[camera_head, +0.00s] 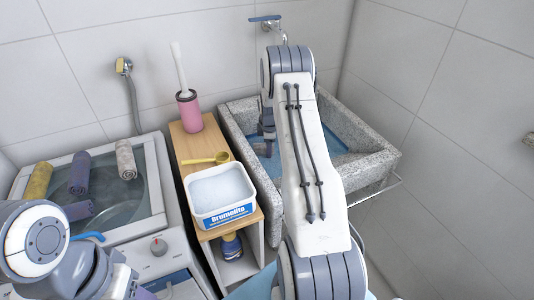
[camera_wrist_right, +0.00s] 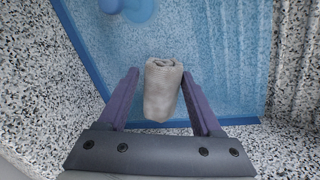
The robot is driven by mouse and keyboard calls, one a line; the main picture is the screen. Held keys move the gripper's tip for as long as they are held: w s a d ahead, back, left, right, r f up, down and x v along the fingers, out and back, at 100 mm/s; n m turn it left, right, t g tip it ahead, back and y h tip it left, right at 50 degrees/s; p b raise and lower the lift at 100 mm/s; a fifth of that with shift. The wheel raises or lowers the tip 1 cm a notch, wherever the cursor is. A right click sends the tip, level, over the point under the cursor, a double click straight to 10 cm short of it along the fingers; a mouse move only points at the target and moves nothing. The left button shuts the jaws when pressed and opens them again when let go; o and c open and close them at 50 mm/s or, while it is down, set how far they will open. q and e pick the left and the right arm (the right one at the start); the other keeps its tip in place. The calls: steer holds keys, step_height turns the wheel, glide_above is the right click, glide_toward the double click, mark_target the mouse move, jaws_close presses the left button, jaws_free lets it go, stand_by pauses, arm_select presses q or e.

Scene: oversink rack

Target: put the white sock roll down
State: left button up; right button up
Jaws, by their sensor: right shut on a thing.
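The white sock roll (camera_wrist_right: 162,92), pale grey-white with a spiral end, is between the fingers of my right gripper (camera_wrist_right: 161,74), which is shut on it. In the right wrist view it is over the stone sink, with blue behind it. In the head view my right arm covers much of the sink (camera_head: 375,165); part of the right gripper (camera_head: 267,130) shows at its left side, and the held roll is hidden. My left arm comes in at the lower left; its fingers are not clear.
Several sock rolls lie on the washer's glass lid (camera_head: 118,200), among them a yellow one (camera_head: 38,182) and a pale one (camera_head: 126,160). A wooden shelf (camera_head: 190,148) between washer and sink holds a white tub (camera_head: 220,192), a yellow scoop (camera_head: 207,159) and a pink brush holder (camera_head: 189,110).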

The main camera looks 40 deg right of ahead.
steer(key=shift+w+f, duration=0.45)
steer(key=shift+w, duration=0.1)
steer(key=x, duration=0.3)
steer(key=shift+s+a+f, duration=0.25)
steer(key=shift+s+f, duration=0.1)
steer(key=shift+f, duration=0.05)
steer(key=shift+f, duration=0.65)
steer(key=o, duration=1.3)
steer(key=shift+r, duration=0.15)
